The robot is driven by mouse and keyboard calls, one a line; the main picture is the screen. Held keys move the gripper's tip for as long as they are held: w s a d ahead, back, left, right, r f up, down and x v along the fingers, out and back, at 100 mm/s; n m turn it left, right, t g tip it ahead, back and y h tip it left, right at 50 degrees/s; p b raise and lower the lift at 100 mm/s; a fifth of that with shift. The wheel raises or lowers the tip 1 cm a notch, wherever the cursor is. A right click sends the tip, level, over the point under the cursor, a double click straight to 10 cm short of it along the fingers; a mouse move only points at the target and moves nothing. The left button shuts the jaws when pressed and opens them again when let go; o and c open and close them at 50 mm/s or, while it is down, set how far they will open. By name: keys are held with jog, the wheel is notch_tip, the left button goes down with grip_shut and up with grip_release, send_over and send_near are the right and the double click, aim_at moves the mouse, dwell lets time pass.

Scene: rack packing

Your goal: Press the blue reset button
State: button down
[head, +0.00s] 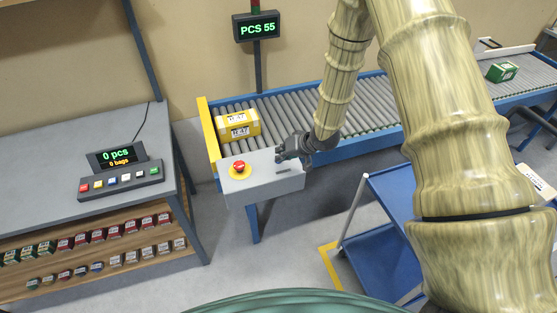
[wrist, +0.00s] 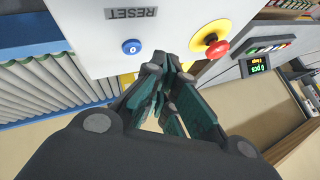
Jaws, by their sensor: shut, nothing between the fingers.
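The blue reset button (wrist: 131,47) sits on a pale control panel in the wrist view, beside an upside-down RESET label (wrist: 132,13). I cannot make the button out in the head view, where my gripper may cover it. My gripper (head: 279,157) is over the right part of the panel (head: 262,188) at the conveyor's end. In the wrist view my gripper (wrist: 172,68) is shut and empty, its tips to the right of and below the blue button, not over it. I cannot tell the height of the tips above the panel.
A red emergency stop (head: 239,167) on a yellow disc stands on the same panel, left of my gripper. A yellow box (head: 238,127) lies on the roller conveyor (head: 285,105) behind. A blue cart (head: 378,262) stands at front right. A workbench (head: 60,140) is at left.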

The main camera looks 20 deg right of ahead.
jog(key=w+d+r, duration=0.1)
jog(key=w+r, duration=0.4)
jog(key=shift+r+y, duration=0.2)
jog(key=shift+y, duration=0.1)
jog(key=shift+w+d+f, duration=0.1)
notch_tip(320, 180, down, 7)
jog(key=b, duration=0.6)
jog(key=shift+r, duration=0.2)
jog(key=shift+f+b, duration=0.35)
jog(key=shift+f, duration=0.7)
jog(key=shift+f, duration=0.2)
jog(key=shift+f, duration=0.2)
